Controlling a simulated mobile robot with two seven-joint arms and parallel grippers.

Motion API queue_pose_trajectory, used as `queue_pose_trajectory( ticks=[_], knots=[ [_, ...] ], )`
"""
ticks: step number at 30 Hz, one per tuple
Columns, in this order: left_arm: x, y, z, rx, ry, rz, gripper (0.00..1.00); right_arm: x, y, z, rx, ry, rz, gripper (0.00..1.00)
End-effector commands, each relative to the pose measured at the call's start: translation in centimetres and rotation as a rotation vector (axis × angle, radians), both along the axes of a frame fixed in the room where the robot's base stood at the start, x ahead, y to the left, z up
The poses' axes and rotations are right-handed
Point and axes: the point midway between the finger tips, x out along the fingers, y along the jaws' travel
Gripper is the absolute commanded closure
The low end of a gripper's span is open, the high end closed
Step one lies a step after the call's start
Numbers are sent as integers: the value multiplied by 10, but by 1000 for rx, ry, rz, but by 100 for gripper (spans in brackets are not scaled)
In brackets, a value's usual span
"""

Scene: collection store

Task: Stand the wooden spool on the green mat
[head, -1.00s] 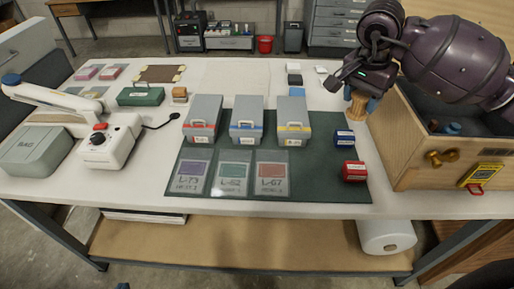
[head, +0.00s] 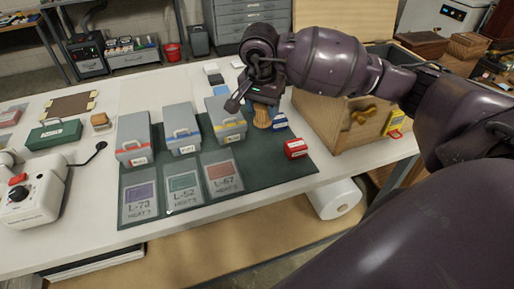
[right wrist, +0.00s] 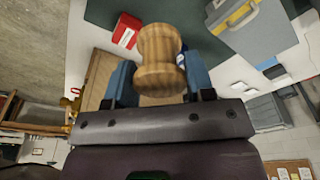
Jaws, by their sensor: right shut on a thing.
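The wooden spool (head: 262,118) is upright in my right gripper (head: 266,105), at the back right part of the green mat (head: 275,176) in the head view. I cannot tell whether its base touches the mat. In the right wrist view the spool (right wrist: 158,62) sits between the two blue fingers of the gripper (right wrist: 158,82), which are shut on it. A blue box (head: 280,121) is close beside the spool, and a red box (head: 296,148) is nearer the front. My left gripper is not in view.
Three grey cases, the nearest to the spool with a yellow band (head: 226,120), stand on the mat behind several flat labelled cards (head: 222,171). A wooden crate (head: 345,120) stands to the right. The mat's front right part is bare.

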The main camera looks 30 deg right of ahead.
Motion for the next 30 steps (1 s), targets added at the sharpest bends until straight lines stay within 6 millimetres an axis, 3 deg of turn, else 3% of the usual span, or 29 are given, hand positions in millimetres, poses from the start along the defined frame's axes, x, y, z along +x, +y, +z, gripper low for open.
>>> queue_pose_trajectory(
  ticks=[12, 23, 30],
  knots=[
    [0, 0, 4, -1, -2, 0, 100, -1, 0, -88, 2, 3, -1, 74],
    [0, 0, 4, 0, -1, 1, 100, 0, 0, -114, 1, 2, 0, 74],
    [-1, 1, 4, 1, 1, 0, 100, 0, 0, -145, 1, 3, -1, 74]
  ],
)
